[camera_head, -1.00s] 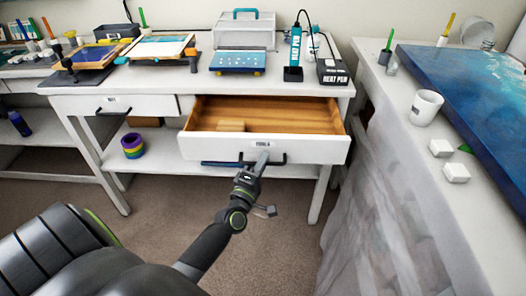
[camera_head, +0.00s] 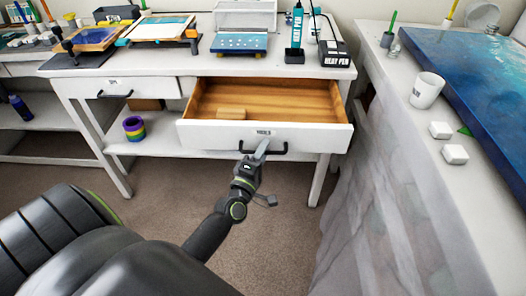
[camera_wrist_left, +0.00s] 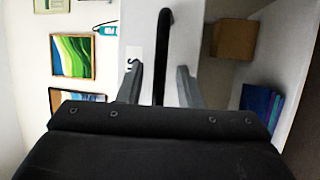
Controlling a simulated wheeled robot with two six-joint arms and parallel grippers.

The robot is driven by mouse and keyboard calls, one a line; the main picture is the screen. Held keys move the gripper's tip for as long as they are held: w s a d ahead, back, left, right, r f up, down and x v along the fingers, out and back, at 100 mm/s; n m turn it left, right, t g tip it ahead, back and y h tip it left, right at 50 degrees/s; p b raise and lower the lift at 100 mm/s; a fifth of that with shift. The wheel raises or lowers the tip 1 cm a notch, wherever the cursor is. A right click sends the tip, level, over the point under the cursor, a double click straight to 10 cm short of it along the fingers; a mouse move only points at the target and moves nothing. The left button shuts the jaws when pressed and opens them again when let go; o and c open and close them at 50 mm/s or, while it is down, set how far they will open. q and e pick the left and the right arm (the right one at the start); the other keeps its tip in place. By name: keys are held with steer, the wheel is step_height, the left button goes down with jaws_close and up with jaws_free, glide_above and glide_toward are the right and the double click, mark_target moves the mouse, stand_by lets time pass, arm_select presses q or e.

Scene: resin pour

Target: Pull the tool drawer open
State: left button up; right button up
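The tool drawer (camera_head: 222,134), with a white front and a label reading TOOLS, stands well out of the white bench. Its wooden inside shows, with a small wooden block in it. Its black bar handle (camera_head: 277,149) also shows in the left wrist view (camera_wrist_left: 163,40). My left gripper (camera_head: 262,148) is at the handle. In the left wrist view its two fingers (camera_wrist_left: 159,82) are apart, with the bar between them and a gap visible on both sides. My right gripper is in neither view.
A closed drawer (camera_head: 140,89) is to the left. The bench top (camera_head: 180,66) holds frames, a blue device and a heat pen with its box (camera_head: 335,54). A side table on the right carries a mug (camera_head: 427,90) and a blue panel (camera_head: 480,85). Carpet in front is clear.

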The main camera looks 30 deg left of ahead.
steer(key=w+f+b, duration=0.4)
steer(key=b, duration=0.4)
arm_select(q)
steer(key=b+v, duration=0.2)
steer(key=v, duration=1.5)
steer(key=shift+s, duration=0.25)
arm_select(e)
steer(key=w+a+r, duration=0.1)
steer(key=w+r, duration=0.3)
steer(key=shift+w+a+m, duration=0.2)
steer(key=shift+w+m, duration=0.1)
